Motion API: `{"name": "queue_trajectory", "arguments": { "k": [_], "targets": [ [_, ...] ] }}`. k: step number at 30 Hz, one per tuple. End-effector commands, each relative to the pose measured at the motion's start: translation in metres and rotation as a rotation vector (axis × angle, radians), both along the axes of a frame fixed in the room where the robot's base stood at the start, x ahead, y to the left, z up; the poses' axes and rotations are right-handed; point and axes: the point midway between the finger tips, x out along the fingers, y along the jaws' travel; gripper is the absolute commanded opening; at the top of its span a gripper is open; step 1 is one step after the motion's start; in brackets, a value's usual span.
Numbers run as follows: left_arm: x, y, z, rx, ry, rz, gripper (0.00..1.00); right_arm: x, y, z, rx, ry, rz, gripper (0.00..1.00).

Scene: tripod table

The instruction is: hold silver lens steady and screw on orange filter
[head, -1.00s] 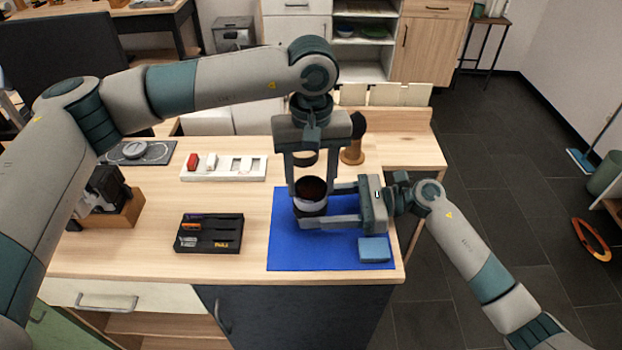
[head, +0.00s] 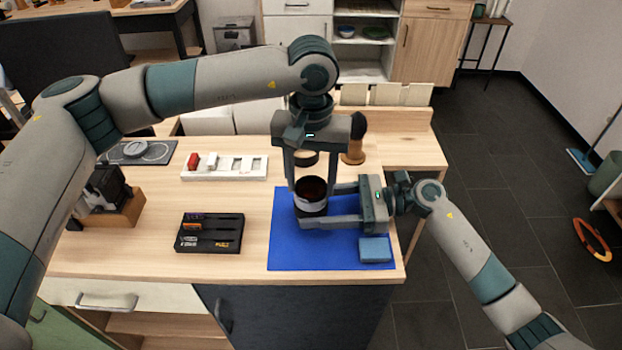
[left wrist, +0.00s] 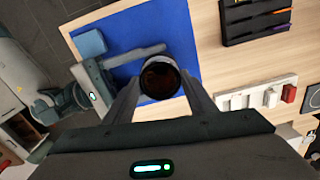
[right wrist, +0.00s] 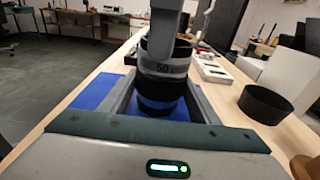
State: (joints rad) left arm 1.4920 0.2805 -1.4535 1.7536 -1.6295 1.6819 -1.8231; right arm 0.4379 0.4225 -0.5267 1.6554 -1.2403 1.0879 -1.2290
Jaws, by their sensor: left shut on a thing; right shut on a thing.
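The lens (head: 311,204) stands upright above the blue mat (head: 285,255), its pale grey band visible between dark bands. In the right wrist view the lens (right wrist: 162,92) sits between my right gripper's fingers. My right gripper (head: 314,208) comes in from the right and is shut on the lens. The filter (head: 312,186) shows as dark reddish-orange glass at the lens top, also in the left wrist view (left wrist: 160,79). My left gripper (head: 309,189) points down from above, its fingers shut on the filter's rim. Whether the threads are engaged cannot be seen.
A blue block (head: 374,249) lies on the mat's front right. A dark ring (right wrist: 265,104) and a brush (head: 354,140) stand behind the lens. A black tray (head: 209,233) and a white holder (head: 224,167) are to the left. Bare table lies between tray and mat.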

Motion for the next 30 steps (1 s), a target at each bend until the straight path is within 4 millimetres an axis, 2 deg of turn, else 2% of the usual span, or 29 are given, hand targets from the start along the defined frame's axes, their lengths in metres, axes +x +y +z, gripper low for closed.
{"name": "queue_trajectory", "arguments": {
  "k": [9, 16, 17, 18, 30],
  "targets": [
    [-0.0004, 0.0008, -0.0030, 0.001, 0.004, -0.213, 0.17, -0.0019, 0.0012, -0.0008, 0.000, 0.001, 0.006, 0.43],
    [-0.0005, 0.0007, -0.0030, 0.001, 0.004, -0.225, 0.17, -0.0018, 0.0011, -0.0008, 0.000, 0.000, 0.005, 0.43],
    [-0.0005, 0.0007, -0.0030, 0.001, 0.004, -0.225, 0.53, -0.0018, 0.0011, -0.0008, 0.000, 0.000, 0.005, 0.43],
    [-0.0004, 0.0007, -0.0029, 0.001, 0.004, -0.224, 0.62, -0.0017, 0.0011, -0.0008, 0.000, 0.000, 0.005, 0.43],
    [-0.0001, 0.0006, -0.0009, 0.000, 0.002, -0.217, 0.62, -0.0007, 0.0004, -0.0013, -0.001, 0.001, 0.002, 0.43]
  ]
}}
